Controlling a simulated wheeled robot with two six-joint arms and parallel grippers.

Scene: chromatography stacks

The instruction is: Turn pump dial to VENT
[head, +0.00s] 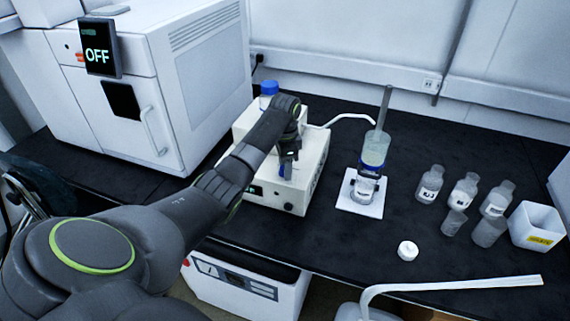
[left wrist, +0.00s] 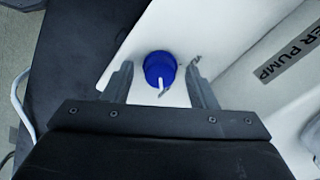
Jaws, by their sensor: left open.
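The pump (head: 314,150) is a cream-white box on the black bench, at the centre of the head view. Its top (left wrist: 225,35) fills much of the left wrist view, with a grey label partly reading "ER PUMP". The dial (left wrist: 160,68) is a round blue knob with a white pointer line. The line points toward the bottom of the wrist view. My left gripper (head: 288,165) is over the pump, fingers pointing down. In the wrist view its open fingers (left wrist: 160,75) stand on either side of the dial, with gaps. My right gripper is not in view.
A large white instrument (head: 205,90) with an "OFF" display (head: 98,50) stands left. A filter flask assembly (head: 370,170) is right of the pump, joined by a white tube (head: 345,118). Several bottles (head: 465,188), a white bin (head: 540,225) and a white cap (head: 408,250) stand farther right.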

